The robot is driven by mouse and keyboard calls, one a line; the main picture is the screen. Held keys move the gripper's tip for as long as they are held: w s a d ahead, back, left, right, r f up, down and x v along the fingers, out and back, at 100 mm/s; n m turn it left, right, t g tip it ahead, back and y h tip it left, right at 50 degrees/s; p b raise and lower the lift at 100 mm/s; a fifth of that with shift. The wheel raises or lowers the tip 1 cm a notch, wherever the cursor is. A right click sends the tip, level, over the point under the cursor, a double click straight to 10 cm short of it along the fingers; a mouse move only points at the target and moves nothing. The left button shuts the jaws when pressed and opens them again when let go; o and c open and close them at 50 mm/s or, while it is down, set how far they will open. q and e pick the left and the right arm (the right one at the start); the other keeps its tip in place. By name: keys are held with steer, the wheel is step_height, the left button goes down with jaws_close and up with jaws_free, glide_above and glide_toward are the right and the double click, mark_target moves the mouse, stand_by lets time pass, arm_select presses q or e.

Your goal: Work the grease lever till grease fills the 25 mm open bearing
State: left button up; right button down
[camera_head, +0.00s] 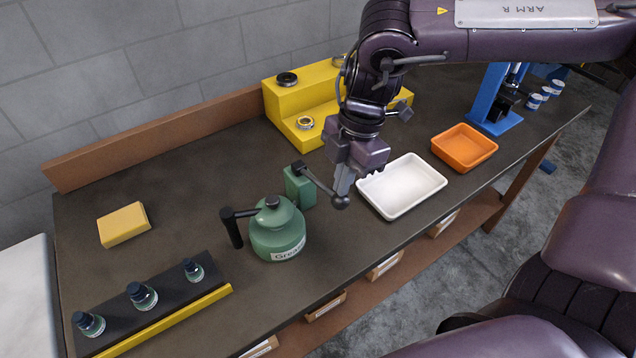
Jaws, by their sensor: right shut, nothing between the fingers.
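A green grease pot (277,238) with a black handle and a label reading "Grease" stands on the bench. Behind it, to the right, is a green block (298,188). A thin dark lever (320,184) slopes down to the right from the block's top and ends in a round knob (341,203). My right gripper (343,190) is shut and empty, pointing down with its fingertips right at the knob; I cannot tell whether they touch it. Ring-shaped bearings (305,123) sit on a yellow stepped stand (283,110); I cannot tell which is 25 mm. No grease shows. My left gripper is out of view.
A white tray (437,187) lies just right of my right gripper, with an orange tray (491,151) and a blue press (488,103) beyond. A yellow block (123,225) and a rack (205,289) of small bottles are at left. The bench's middle left is clear.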

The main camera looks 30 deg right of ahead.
mark_target(341, 205)
steer(key=shift+f+b, duration=3.1)
steer(key=shift+f, duration=0.65)
step_height(341, 205, up, 8)
steer(key=p, duration=0.5)
steer(key=shift+f, duration=0.1)
steer(key=shift+r, duration=0.3)
steer(key=shift+f, duration=0.1)
steer(key=shift+f+b, duration=3.55)
steer(key=shift+f, duration=0.3)
